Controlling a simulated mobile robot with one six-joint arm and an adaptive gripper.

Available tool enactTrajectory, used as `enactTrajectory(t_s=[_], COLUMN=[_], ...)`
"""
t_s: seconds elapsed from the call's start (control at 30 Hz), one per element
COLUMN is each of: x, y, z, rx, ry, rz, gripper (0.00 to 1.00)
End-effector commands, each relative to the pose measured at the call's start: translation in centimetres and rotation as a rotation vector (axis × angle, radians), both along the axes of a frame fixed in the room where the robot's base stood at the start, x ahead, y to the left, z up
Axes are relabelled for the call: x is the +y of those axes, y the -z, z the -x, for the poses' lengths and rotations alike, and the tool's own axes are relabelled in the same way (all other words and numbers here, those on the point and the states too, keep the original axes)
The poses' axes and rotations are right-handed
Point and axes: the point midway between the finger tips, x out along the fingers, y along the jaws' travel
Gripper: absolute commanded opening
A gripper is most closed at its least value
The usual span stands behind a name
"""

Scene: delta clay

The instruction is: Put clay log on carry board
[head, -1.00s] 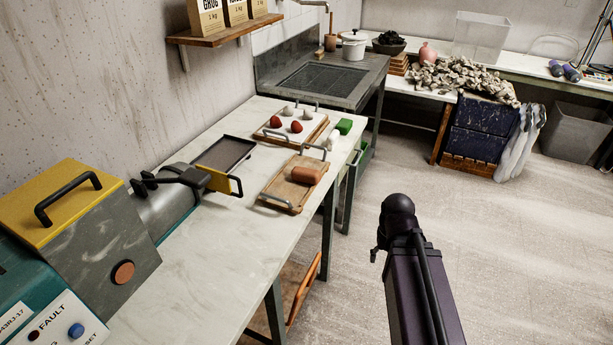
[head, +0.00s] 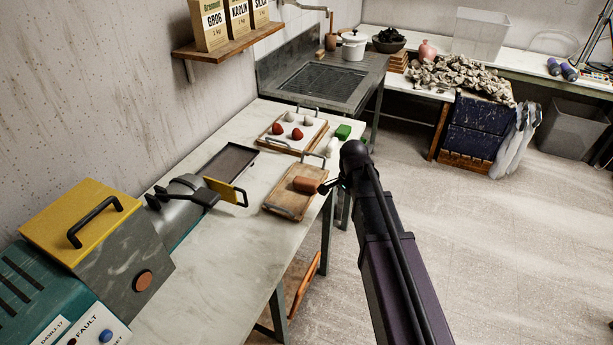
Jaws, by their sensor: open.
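The clay log (head: 304,185) is a short reddish-brown cylinder. It appears to lie on the right part of a wooden board with metal handles (head: 284,204), which looks like the carry board, near the front edge of the table. My gripper (head: 331,186) is open, just right of the log's end and pointing left at it. It looks empty; whether it touches the log cannot be told. The gripper is small and partly hidden by my arm.
A machine with a yellow lid (head: 80,215) and a dark tray (head: 228,163) take up the left. Bare tabletop (head: 215,250) lies in front.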

Motion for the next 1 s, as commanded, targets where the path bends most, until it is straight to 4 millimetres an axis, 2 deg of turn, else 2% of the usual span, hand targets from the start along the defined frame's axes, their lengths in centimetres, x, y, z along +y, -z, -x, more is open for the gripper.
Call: enactTrajectory(t_s=[0.03,0.5,0.73,1.0], x=[1.1,9.8,12.7,13.5], y=[-1.6,-8.4,-10.1,-10.4], z=[-1.5,-9.3,-11.3,-11.6], rx=[0.0,0.0,0.0,0.0], ry=[0.061,0.684,0.882,0.941], rz=[0.0,0.0,0.0,0.0], gripper=[1.0,1.0,1.0,1.0])
